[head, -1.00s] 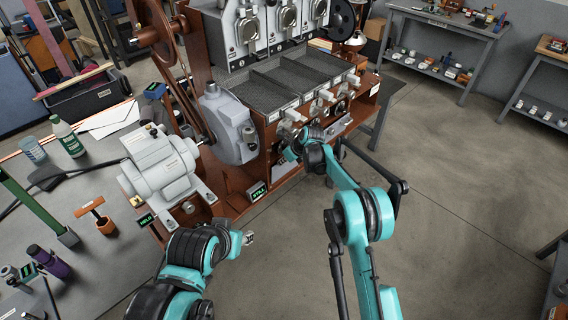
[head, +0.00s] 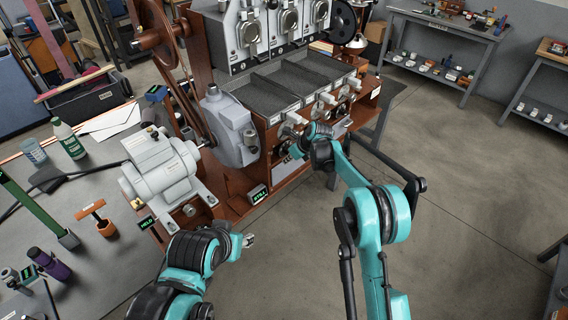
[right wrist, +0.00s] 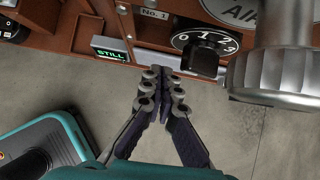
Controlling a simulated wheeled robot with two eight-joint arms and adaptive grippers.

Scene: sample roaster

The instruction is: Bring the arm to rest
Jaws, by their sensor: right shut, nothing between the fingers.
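My right arm reaches from the bottom of the head view to the front of the roaster (head: 232,185). Its gripper (right wrist: 163,75) shows in the right wrist view with both fingers together and nothing between them. The fingertips are close to the roaster's lower front, below the "No. 1" label (right wrist: 154,14) and left of a numbered dial (right wrist: 205,42). In the head view these fingers are mostly hidden behind the wrist. My left gripper (head: 248,240) is low in the head view, beside the bench edge; only its small grey tips show, too little to judge its opening.
A large silver knob (right wrist: 275,70) stands close to the right of the right fingers. A green "STILL" display (right wrist: 110,50) is at their left. The grey motor (head: 160,165) and bench (head: 85,265) lie left. Open floor (head: 460,200) stretches to the right.

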